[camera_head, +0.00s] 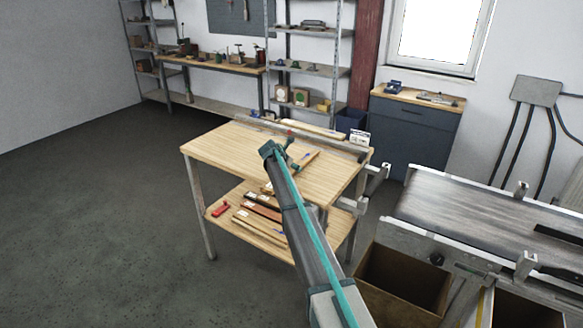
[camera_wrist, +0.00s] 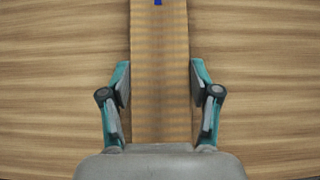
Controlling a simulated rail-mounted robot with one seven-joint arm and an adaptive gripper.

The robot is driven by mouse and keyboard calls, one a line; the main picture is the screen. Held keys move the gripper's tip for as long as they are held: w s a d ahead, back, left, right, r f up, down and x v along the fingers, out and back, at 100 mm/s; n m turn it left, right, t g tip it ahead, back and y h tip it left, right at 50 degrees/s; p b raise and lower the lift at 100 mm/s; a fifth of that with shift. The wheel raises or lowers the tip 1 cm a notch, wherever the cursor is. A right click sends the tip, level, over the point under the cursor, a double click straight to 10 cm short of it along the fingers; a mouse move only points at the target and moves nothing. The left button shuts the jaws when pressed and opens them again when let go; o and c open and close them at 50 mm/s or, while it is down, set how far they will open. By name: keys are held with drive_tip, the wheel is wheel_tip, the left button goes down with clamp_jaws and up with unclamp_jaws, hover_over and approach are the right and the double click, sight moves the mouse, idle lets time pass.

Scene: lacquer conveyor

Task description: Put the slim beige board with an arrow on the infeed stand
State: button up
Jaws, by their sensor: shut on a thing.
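A slim light-brown board (camera_wrist: 160,45) runs up the middle of the wrist view with a small blue mark at the top edge; whether the mark is an arrow cannot be told. I cannot tell whether the board touches the table top. Which piece is the infeed stand is not clear.
A metal rail (camera_head: 338,145) with a pale board (camera_head: 312,129) runs along the table's back edge. Several boards lie on the lower shelf (camera_head: 280,235). A conveyor (camera_head: 460,215) and an open brown bin (camera_head: 405,275) stand at right. The table's left part is clear.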

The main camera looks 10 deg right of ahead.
drive_tip(key=shift+f, duration=0.15)
drive_tip(key=o, duration=1.7)
